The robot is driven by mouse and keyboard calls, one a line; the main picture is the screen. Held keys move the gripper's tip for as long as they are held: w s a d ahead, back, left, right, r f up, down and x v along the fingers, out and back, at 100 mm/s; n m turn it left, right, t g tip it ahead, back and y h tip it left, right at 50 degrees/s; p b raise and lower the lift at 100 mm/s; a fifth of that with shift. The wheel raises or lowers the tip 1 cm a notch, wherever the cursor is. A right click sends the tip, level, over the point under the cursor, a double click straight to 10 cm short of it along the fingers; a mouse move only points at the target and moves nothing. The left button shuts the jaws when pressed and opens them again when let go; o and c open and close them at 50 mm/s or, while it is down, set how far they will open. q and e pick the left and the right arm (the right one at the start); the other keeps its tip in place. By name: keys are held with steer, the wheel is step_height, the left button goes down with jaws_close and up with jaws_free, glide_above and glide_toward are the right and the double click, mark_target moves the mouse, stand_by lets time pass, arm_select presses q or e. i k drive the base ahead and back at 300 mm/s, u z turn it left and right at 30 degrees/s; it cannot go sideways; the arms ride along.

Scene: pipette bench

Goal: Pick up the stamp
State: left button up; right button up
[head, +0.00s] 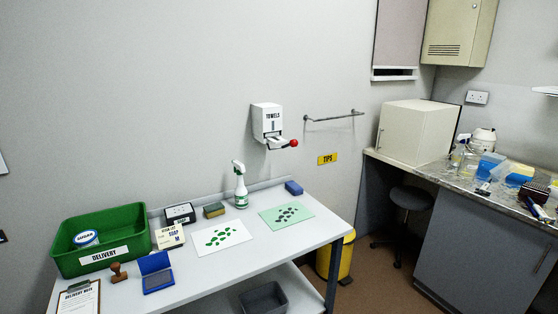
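The stamp (118,272) has a brown wooden handle and stands on the white table (215,274) at the lower left. It is between the green delivery tray (150,240) and the open blue ink pad (158,280), just left of the pad. A clipboard with a delivery note (79,298) lies to its lower left. Neither of my grippers shows in the head view.
A soap card (169,237), a black-and-white box (180,214), a sponge (214,210) and a spray bottle (240,187) stand along the back. Two sheets with green and dark spots, one white (239,232) and one green (268,215), lie on the right half. The table's front edge is clear.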

mark_target(115, 267)
steer(key=u, duration=1.35)
